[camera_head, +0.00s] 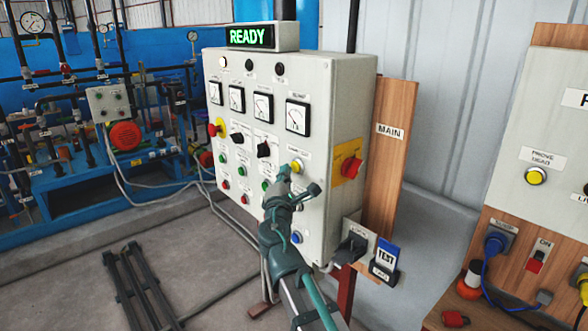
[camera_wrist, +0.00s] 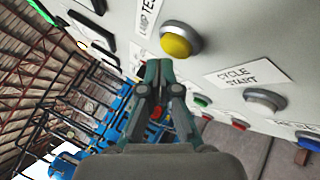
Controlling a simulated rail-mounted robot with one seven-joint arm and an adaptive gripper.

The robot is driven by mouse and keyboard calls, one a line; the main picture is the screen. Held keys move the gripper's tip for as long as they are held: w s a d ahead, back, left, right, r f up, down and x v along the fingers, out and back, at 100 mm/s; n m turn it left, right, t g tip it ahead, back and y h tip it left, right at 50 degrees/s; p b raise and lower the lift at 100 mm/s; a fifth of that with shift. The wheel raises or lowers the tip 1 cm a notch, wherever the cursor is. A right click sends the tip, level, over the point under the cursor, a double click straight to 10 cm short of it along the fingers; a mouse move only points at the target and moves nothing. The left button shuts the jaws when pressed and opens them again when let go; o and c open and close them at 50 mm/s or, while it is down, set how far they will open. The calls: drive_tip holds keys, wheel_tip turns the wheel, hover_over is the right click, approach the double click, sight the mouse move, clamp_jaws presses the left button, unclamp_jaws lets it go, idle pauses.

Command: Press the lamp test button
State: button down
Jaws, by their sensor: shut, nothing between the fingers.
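The lamp test button is a round yellow button (camera_head: 298,165) on the front of the grey control cabinet (camera_head: 338,110), below the meters. In the wrist view the yellow button (camera_wrist: 180,40) sits in a grey ring beside a label (camera_wrist: 148,15) reading "LAMP TEST". My gripper (camera_head: 284,171) is in front of the cabinet, just left of and below the button in the head view. In the wrist view my gripper (camera_wrist: 158,66) has its fingers together and empty, with the tips just below the button in the picture. I see no clear contact with the button.
A white button (camera_wrist: 265,99) labelled "CYCLE START" and a blue button (camera_wrist: 308,144) lie beside the yellow one. A red rotary switch (camera_head: 351,167) is on the cabinet's side. The display (camera_head: 250,37) reads "READY". Another yellow button (camera_head: 536,176) is on the right panel.

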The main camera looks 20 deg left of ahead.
drive_tip(key=shift+s+a, duration=0.1)
drive_tip(key=shift+s, duration=0.05)
drive_tip(key=s+a, duration=0.2)
drive_tip(key=s, duration=0.2)
drive_tip(key=shift+s+a+b, duration=0.1)
drive_tip(key=shift+a+b, duration=0.25)
drive_tip(key=shift+a, duration=0.05)
idle(0.8)
